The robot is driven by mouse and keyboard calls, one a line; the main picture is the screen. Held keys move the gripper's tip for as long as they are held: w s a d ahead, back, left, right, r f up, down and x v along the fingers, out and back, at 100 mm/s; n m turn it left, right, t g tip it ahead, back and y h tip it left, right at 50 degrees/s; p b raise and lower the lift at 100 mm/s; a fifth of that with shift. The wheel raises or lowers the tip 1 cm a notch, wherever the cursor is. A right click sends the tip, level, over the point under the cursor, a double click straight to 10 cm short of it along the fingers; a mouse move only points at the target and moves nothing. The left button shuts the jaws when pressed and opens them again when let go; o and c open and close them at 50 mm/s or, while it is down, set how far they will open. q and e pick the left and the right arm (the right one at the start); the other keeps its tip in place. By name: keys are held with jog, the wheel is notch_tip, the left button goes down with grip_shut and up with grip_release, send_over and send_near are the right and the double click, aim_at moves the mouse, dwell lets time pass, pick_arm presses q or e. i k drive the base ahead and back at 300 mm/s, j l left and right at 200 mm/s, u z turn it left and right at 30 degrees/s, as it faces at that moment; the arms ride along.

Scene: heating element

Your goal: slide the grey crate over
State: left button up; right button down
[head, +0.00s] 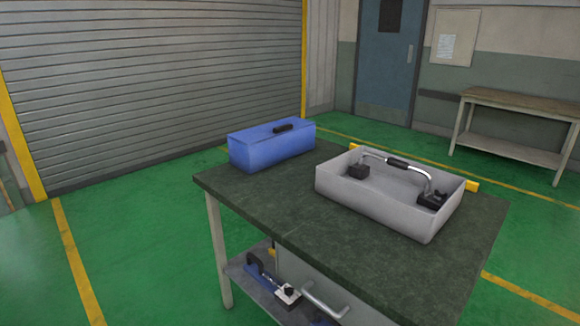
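The grey crate (374,212) is an open, shallow box on the right part of the dark green table top (275,218). Inside it lies a heating element (413,169), a curved metal bar with a black middle grip and a black block at each end. Neither of my grippers shows in the head view, and nothing touches the crate's visible sides except the table under it.
A blue box (272,151) with a black handle stands at the table's back left. The table's front left is bare. A lower shelf (243,276) holds tools beside a drawer handle (325,300). A yellow piece (472,185) shows behind the crate. A bench (520,107) stands at the back right.

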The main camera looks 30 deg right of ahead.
aim_at(388, 186)
jog(key=i+j+z, duration=0.25)
jog(key=z, duration=0.2)
jog(key=i+j+z, duration=0.3)
jog(key=z, duration=0.2)
jog(key=i+j+z, duration=0.15)
jog(key=j, duration=0.15)
jog(key=i+j+z, duration=0.15)
jog(key=j+z, duration=0.15)
jog(key=j, duration=0.25)
